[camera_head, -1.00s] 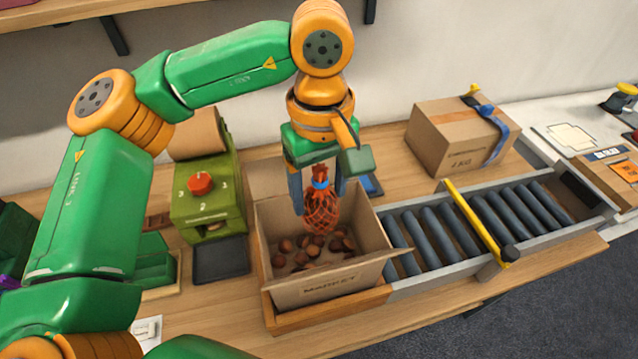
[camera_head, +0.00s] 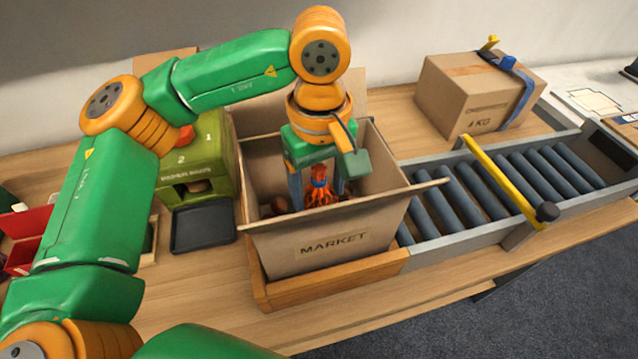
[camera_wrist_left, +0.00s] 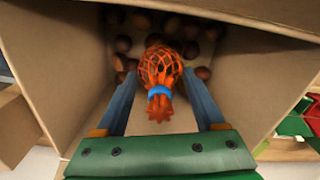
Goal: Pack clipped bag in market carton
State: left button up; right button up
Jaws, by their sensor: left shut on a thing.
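The orange mesh bag (camera_head: 322,192) has a blue clip around its neck and hangs inside the open market carton (camera_head: 290,254). My left gripper (camera_head: 317,188) reaches down into the carton, with its fingers on both sides of the bag, shut on it. In the left wrist view, the bag (camera_wrist_left: 160,66) lies between the two fingers, its gathered neck and blue clip towards the palm. Several loose chestnuts (camera_wrist_left: 125,43) show on the carton floor around it. Whether the bag touches the floor I cannot tell. My right gripper is not in view.
The carton stands in a wooden tray (camera_head: 330,283), flaps open. A roller conveyor (camera_head: 490,190) with a yellow bar (camera_head: 500,182) is to its right. A closed box (camera_head: 475,95) stands behind the conveyor. A green dispenser (camera_head: 205,165) and black tray (camera_head: 203,226) are left.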

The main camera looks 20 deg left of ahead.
pick_arm(q)
jog(key=shift+r, duration=0.1)
jog(key=o, duration=1.5)
notch_tip(320, 180, up, 13)
jog(key=p, duration=1.1)
jog(key=shift+r, duration=0.1)
jog(key=shift+s, duration=0.1)
